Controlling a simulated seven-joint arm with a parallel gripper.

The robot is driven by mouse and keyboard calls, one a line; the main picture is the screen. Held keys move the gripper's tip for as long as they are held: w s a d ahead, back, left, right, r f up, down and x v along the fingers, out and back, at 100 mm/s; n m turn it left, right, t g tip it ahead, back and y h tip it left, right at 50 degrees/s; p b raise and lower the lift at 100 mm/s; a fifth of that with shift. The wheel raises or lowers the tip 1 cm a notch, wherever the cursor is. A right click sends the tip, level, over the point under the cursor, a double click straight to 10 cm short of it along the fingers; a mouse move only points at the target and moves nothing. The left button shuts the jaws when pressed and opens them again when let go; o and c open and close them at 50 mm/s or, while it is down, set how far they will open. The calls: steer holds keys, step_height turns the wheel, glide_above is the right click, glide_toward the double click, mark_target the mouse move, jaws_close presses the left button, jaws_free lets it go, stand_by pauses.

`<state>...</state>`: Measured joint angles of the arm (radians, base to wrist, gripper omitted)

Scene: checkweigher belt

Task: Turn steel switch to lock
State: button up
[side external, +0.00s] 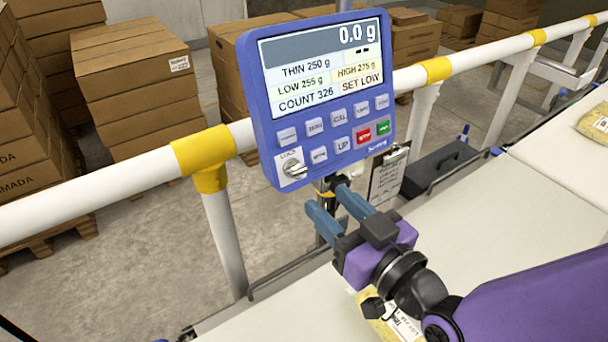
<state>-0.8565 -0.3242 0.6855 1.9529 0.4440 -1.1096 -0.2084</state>
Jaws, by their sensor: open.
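The steel switch (295,169) is a small metal knob on a light plate at the lower left of the blue control panel (247,100). The word above it on the plate looks like "LOCK", but it is too small to read surely. My gripper (330,204) is below and a little right of the switch, in front of the panel's lower edge. Its two blue fingers are apart, with nothing between them, and do not touch the switch. The panel's screen (325,62) reads 0.0 g, COUNT 326 and SET LOW.
A white rail (110,181) with yellow joints runs behind the panel. A clipboard (388,175) hangs below the panel's right side, near a dark toolbox (440,165). A yellow bag (398,326) lies under my wrist on the pale belt (480,215). Carton stacks (135,85) stand behind.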

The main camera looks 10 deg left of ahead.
mark_target(301, 175)
steer(key=shift+x, duration=3.9)
steer(key=c, duration=0.8)
